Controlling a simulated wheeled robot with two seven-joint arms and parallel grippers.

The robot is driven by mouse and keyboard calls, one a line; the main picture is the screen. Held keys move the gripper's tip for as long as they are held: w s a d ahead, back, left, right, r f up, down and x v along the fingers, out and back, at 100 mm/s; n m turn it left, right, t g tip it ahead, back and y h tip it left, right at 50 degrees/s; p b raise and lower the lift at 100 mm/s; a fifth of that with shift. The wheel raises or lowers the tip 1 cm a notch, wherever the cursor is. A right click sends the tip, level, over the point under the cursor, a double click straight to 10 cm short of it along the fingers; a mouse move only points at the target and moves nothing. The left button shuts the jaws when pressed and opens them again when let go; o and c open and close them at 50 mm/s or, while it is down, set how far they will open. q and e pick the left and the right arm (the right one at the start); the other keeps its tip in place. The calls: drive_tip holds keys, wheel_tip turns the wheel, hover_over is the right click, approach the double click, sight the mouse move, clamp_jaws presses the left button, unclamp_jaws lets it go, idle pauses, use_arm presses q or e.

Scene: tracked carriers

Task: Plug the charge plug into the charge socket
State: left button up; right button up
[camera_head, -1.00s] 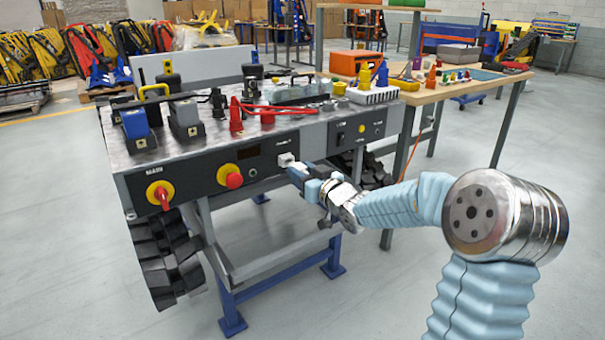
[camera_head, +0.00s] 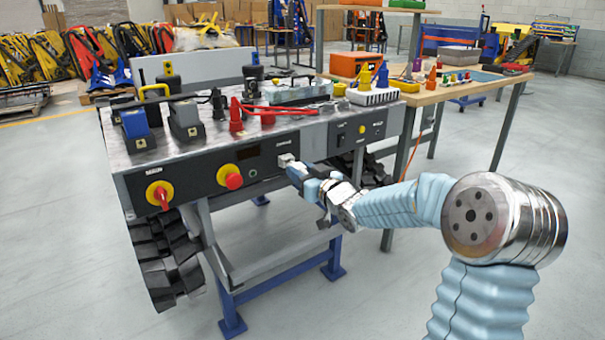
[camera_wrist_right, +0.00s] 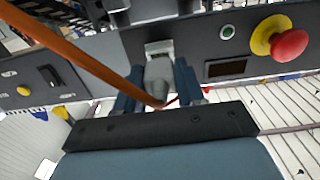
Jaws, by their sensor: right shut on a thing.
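The charge plug (camera_wrist_right: 157,80) is a grey piece between the two blue fingers of my right gripper (camera_wrist_right: 160,88) in the wrist view. The gripper is shut on it. The charge socket (camera_wrist_right: 159,49) is a light grey block on the carrier's dark front panel, and the plug's front end meets it. I cannot tell how deep the plug sits. In the head view the socket (camera_head: 285,160) shows as a small pale block, with my right gripper (camera_head: 296,172) right in front of it. The fingers hide the plug there. My left gripper is out of view.
The front panel (camera_head: 200,175) carries red knobs on yellow discs (camera_head: 230,177). An orange cable (camera_wrist_right: 85,52) crosses the wrist view close to the gripper. A wooden workbench (camera_head: 440,92) stands to the right. The carrier's top holds several dark blocks and red leads.

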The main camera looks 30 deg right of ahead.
drive_tip(key=shift+w, duration=0.6)
drive_tip(key=shift+w, duration=0.2)
drive_tip(key=shift+b, duration=0.5)
idle(0.5)
drive_tip(key=shift+w+a, duration=0.1)
drive_tip(key=shift+w, duration=0.2)
idle(0.4)
drive_tip(key=o, duration=1.2)
drive_tip(key=shift+c, duration=0.2)
